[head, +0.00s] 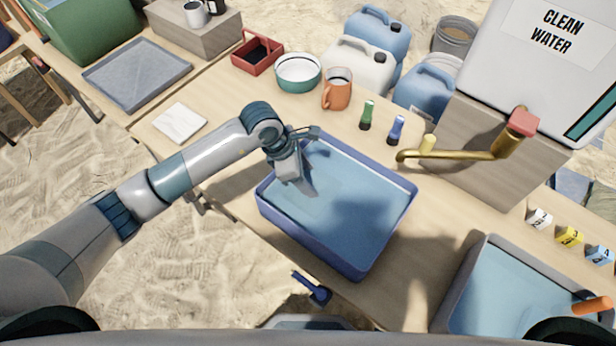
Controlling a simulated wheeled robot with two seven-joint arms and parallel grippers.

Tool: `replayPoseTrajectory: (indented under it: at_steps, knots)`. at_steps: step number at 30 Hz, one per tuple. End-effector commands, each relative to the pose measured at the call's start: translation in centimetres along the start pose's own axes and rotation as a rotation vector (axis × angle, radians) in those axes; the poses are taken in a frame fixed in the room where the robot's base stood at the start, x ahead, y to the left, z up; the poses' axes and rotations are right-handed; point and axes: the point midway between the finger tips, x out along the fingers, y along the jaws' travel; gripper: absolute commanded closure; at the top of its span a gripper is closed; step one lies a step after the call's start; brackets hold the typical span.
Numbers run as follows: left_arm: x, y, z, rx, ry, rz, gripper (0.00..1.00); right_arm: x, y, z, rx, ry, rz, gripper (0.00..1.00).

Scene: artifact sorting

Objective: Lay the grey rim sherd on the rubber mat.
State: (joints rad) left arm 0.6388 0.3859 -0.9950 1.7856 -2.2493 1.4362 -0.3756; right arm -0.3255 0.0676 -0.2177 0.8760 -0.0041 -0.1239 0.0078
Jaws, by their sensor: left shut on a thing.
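My left gripper (300,182) reaches in from the left and points down into the blue basin (388,232), near its left wall. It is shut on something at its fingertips. The held thing is small, greyish and mostly hidden by the fingers, so I cannot tell for sure that it is the grey rim sherd. The basin holds what looks like shallow water, with a dark arm shadow on it. My right gripper is not in view.
A white slab (180,122) lies left of the basin. A red caddy (257,54), green-white bowl (298,72) and orange mug (337,89) stand behind it. A brass tap (455,155) reaches towards the basin's right. A second basin (455,285) is at lower right.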

Motion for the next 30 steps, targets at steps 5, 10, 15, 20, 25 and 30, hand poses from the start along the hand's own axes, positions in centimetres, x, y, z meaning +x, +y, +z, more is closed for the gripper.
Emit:
replayPoseTrajectory:
  at_steps: [5, 10, 15, 20, 25, 30]
  knots:
    - [-0.03, 0.00, 0.03, 0.000, 0.000, 0.000, 0.66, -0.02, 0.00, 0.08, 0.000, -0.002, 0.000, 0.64]
    - [0.09, 0.00, -0.02, 0.000, 0.000, 0.000, 0.66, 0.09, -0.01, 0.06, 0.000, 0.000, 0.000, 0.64]
    - [0.10, -0.01, -0.03, 0.000, 0.000, 0.000, 0.25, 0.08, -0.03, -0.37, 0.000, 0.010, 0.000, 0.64]
    - [0.10, -0.01, -0.03, 0.000, 0.000, 0.000, 0.25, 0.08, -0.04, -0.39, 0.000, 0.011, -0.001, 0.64]
    - [0.08, 0.00, -0.03, 0.000, 0.000, 0.000, 0.25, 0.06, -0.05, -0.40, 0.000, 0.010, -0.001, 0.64]
    - [-0.18, 0.00, 0.06, 0.000, 0.000, 0.000, 0.25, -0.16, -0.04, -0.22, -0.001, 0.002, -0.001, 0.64]
